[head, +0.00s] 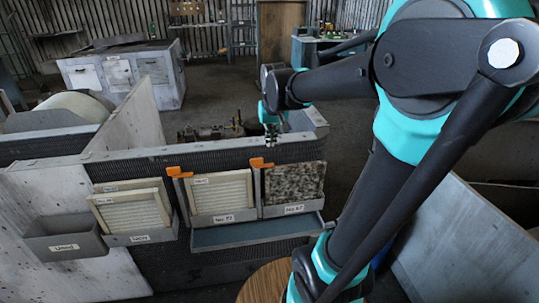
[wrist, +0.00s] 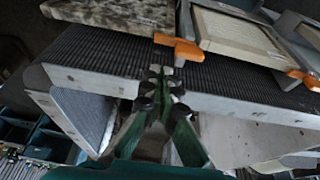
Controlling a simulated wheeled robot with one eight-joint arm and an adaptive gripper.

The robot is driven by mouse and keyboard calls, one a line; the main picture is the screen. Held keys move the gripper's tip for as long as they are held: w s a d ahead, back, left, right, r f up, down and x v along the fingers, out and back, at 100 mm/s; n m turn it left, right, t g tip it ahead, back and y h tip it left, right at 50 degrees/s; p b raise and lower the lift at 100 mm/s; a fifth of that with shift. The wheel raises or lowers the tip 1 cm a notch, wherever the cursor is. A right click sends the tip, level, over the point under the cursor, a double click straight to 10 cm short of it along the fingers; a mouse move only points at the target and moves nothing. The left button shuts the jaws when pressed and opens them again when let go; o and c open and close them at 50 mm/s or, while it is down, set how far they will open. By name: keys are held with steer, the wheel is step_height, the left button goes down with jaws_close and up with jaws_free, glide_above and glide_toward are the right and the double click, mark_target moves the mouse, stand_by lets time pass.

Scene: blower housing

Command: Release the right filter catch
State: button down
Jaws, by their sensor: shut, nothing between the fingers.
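The right filter catch (head: 260,163) is an orange lever at the top edge of the housing, between the pale filter (head: 219,192) and the dark, dirty filter (head: 294,184). It also shows in the wrist view (wrist: 180,47), just beyond my fingertips. The left catch (head: 179,172) is a like orange lever, at the pale filter's left side; it shows at the right in the wrist view (wrist: 300,77). My gripper (head: 270,137) is shut and empty over the housing top, close behind the right catch. In the wrist view its fingertips (wrist: 160,75) point at the catch; I cannot tell whether they touch.
A tray (head: 143,238) of spare filters (head: 132,209) and a grey bin (head: 65,240) labelled as used hang at the left. A blue-grey shelf (head: 255,233) juts out below the filters. An upright panel (head: 130,107) stands behind the spare filters.

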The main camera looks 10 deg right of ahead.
mark_target(270, 165)
steer(key=x, duration=1)
steer(key=shift+s+m+h, duration=0.3)
steer(key=shift+s+m, duration=0.05)
steer(key=shift+m, duration=0.45)
steer(key=m, duration=0.1)
steer(key=s+m, duration=0.1)
steer(key=shift+d+m+h, duration=0.1)
steer(key=shift+m+h, duration=0.2)
steer(key=shift+h, duration=0.1)
steer(key=m, duration=0.1)
steer(key=s+m, duration=0.1)
steer(key=m+h, duration=0.1)
steer(key=shift+s+a+m+g, duration=0.2)
steer(key=shift+s+m+g, duration=0.1)
steer(key=shift+g, duration=0.1)
steer(key=m, duration=0.2)
steer(key=s+a+m+g+h, duration=0.1)
steer(key=m, duration=0.2)
steer(key=s+a+m+g, duration=0.1)
steer(key=m, duration=0.1)
steer(key=shift+s+m, duration=0.2)
steer(key=shift+m, duration=0.2)
steer(key=shift+s+a, duration=0.2)
steer(key=shift+a, duration=0.15)
steer(key=shift+s+a, duration=0.1)
steer(key=shift+a, duration=0.15)
steer(key=shift+r, duration=0.15)
